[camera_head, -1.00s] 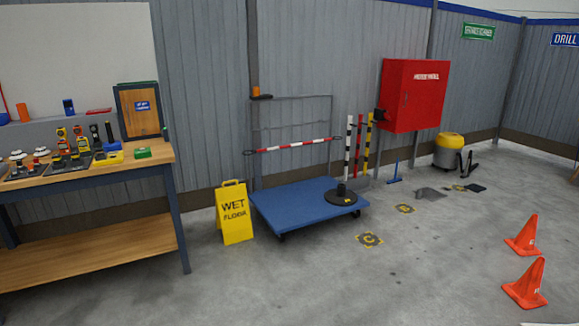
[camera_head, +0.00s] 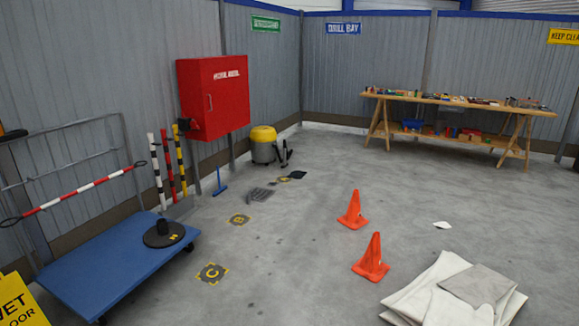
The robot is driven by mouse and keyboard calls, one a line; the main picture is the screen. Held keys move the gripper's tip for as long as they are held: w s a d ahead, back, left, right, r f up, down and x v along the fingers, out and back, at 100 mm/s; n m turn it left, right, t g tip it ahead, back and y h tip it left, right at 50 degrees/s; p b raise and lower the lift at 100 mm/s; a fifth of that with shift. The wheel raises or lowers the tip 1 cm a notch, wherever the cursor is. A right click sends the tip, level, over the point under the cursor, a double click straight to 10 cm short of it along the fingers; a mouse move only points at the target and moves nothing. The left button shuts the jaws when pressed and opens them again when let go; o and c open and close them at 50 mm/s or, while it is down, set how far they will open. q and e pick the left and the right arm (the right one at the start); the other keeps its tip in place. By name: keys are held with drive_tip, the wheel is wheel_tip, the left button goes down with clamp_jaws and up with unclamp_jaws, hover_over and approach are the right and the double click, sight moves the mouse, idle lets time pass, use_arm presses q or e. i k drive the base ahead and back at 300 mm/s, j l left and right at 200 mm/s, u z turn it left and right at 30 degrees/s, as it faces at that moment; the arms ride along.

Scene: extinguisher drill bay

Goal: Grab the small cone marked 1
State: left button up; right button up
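Two small orange cones stand upright on the grey concrete floor, right of the middle of the head view. The nearer cone (camera_head: 372,259) stands a little to the right of the farther cone (camera_head: 353,210). Any number on either cone is too small to read, so I cannot tell which is marked 1. Neither of my grippers shows in this view.
A blue platform cart (camera_head: 110,262) with a black round base (camera_head: 164,236) stands at the left. White folded sheets (camera_head: 420,297) lie at the front right. A trestle table (camera_head: 455,100) stands at the back right. The floor around the cones is mostly clear.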

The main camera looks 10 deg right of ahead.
sight(370, 266)
drive_tip(key=i+z, duration=0.1)
drive_tip(key=i, duration=1.65)
